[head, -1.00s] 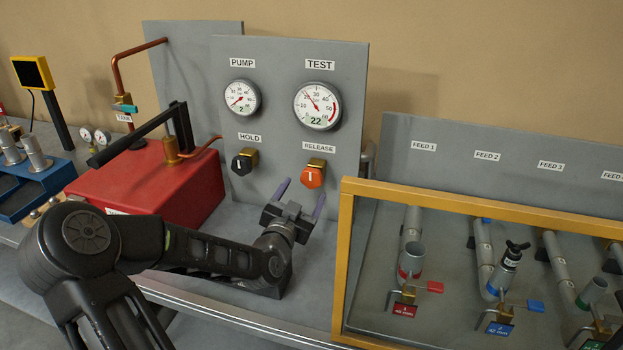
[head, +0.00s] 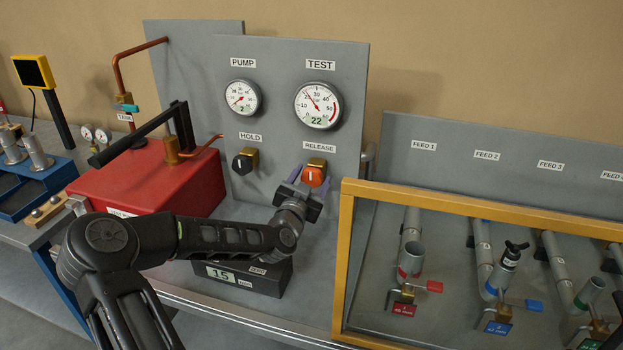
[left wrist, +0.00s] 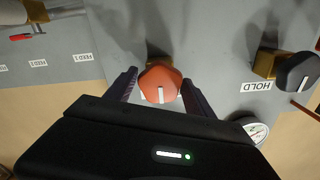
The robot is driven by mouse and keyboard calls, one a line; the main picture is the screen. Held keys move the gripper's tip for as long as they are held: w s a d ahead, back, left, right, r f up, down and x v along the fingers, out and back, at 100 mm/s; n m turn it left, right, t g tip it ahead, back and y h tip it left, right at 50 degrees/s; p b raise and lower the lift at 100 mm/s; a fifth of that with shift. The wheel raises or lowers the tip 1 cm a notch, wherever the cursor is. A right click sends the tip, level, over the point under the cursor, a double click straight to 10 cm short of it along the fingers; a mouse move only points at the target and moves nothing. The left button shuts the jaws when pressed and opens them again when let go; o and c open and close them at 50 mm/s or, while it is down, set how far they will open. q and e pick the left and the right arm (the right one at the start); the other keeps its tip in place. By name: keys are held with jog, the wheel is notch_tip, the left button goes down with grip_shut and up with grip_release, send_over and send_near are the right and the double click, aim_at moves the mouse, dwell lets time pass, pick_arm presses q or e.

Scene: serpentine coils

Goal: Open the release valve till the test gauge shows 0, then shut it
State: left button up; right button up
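The orange release valve knob (head: 313,177) sits on the grey panel under the RELEASE label, its white mark about upright. My left gripper (head: 311,180) is at the knob, with its fingers apart on either side of it. In the left wrist view the orange knob (left wrist: 160,83) lies between the two open fingers (left wrist: 160,88), with a gap showing on each side. The test gauge (head: 318,106) reads 22 on its display.
The black hold knob (head: 243,164) is left of the release knob, under the pump gauge (head: 242,97), which seems to read 2. A red pump box (head: 150,185) stands at left. A yellow-framed guard (head: 346,250) stands close at right. A black box showing 15 (head: 265,278) lies below my arm.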

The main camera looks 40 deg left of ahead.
pick_arm(q)
jog(key=c, duration=1.1)
jog(key=shift+f+b, duration=0.2)
jog(key=shift+b, duration=0.95)
jog(key=n+b, duration=0.3)
jog(key=b, duration=0.6)
jog(key=shift+f+n, duration=0.1)
jog(key=shift+n, duration=0.3)
jog(key=n+b, duration=0.6)
jog(key=b, duration=0.1)
jog(key=shift+a+r+n+b, duration=0.1)
jog(key=shift+r+n+b, duration=0.1)
jog(key=shift+n+b, duration=0.85)
